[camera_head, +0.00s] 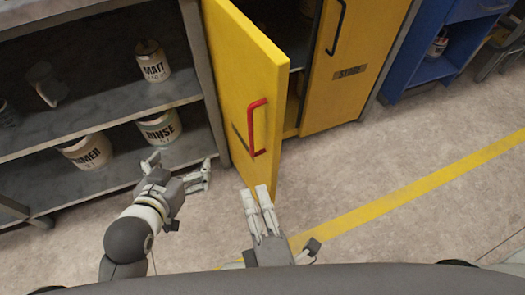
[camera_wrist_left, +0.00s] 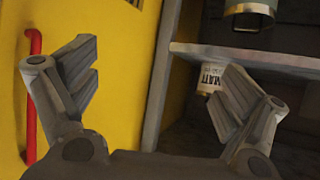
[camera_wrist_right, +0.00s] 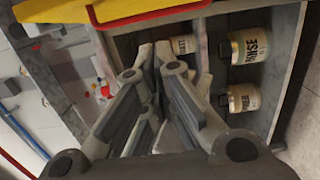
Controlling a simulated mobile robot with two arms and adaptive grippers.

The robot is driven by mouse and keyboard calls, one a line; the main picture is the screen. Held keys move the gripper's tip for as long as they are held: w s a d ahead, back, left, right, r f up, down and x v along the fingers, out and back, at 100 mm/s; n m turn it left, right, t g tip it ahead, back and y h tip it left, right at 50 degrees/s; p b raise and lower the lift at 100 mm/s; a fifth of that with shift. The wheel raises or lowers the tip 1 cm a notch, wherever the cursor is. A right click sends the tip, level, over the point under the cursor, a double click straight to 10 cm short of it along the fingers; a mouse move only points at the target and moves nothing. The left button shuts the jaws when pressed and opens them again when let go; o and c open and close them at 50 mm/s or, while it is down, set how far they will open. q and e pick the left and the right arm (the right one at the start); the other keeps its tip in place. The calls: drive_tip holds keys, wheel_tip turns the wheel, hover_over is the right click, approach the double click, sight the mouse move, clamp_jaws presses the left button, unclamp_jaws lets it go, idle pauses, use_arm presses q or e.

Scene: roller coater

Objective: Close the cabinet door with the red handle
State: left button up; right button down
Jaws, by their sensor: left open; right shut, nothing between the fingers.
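The yellow cabinet door (camera_head: 238,75) stands ajar, swung out toward me. Its red handle (camera_head: 257,127) is a vertical bar on the door's face. My left gripper (camera_head: 179,167) is open and empty, left of the door in front of the grey shelves. In the left wrist view the red handle (camera_wrist_left: 33,95) is at the left edge, outside the fingers. My right gripper (camera_head: 257,194) is shut and empty, just below the door's lower edge in the picture. In the right wrist view the red handle (camera_wrist_right: 150,14) runs along the top, beyond the fingertips.
A second yellow door (camera_head: 352,70) with a dark handle is closed at right. A blue cabinet (camera_head: 425,72) stands further right. The floor (camera_head: 400,160) at right is clear.

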use_arm(q)
drive_tip(key=s+a+f+g+y+p, duration=0.1)
drive_tip(key=s+a+f+g, duration=0.1)
drive_tip(key=s, duration=0.4)
drive_tip(key=s+a+f+g+y+p, duration=0.1)
drive_tip(key=s+a+f+g+p, duration=0.1)
drive_tip(key=s+f+g, duration=0.3)
drive_tip(key=shift+s+a+g, duration=0.25)
drive_tip(key=shift+s+g, duration=0.25)
drive_tip(key=shift+s, duration=0.4)
use_arm(e)
drive_tip(key=w+d, duration=0.1)
drive_tip(key=w, duration=0.9)
drive_tip(key=shift+w+d, duration=0.4)
